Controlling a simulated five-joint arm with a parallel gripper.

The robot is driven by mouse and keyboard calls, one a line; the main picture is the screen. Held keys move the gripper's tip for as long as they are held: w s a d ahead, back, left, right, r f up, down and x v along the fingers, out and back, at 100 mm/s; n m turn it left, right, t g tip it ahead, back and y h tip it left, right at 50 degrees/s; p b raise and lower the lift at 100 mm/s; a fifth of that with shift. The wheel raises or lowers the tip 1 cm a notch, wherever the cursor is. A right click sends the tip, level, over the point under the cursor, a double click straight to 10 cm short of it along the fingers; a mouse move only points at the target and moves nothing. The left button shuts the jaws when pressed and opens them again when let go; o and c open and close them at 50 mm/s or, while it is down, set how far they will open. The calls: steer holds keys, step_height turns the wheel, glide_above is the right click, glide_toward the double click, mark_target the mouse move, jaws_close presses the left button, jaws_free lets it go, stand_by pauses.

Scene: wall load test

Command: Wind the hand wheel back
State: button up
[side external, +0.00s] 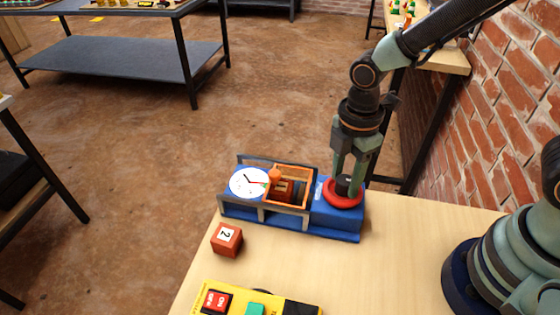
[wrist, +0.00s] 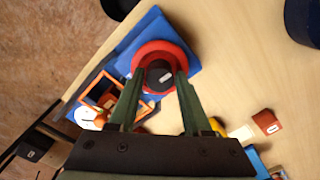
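The hand wheel (side external: 341,197) is a red ring with a black hub (side external: 347,186), on the right end of a blue device (side external: 335,221) on the table. My gripper (side external: 349,180) points down over it, one finger on each side of the hub. In the wrist view the red wheel (wrist: 150,50) and black hub (wrist: 160,75), with a pale mark, lie between my fingertips (wrist: 161,76). I cannot tell whether the fingers press on the hub. A white dial (side external: 249,183) with a black and a red hand sits at the device's left end, beside an orange frame (side external: 289,186).
A red-brown cube (side external: 227,239) marked 2 stands in front of the device. A yellow box (side external: 262,303) with red and green buttons is at the table's front edge. A brick wall (side external: 497,110) rises on the right.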

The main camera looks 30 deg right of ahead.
mark_target(345, 179)
steer(key=shift+o, duration=1)
step_height(345, 179, up, 12)
steer(key=shift+r, duration=0.1)
steer(key=d+r+m+t, duration=0.4)
steer(key=d+m, duration=0.8)
steer(key=m, duration=0.5)
steer(key=shift+s+d+m+t, duration=0.3)
steer(key=shift+d+t, duration=0.1)
steer(key=shift+t, duration=0.4)
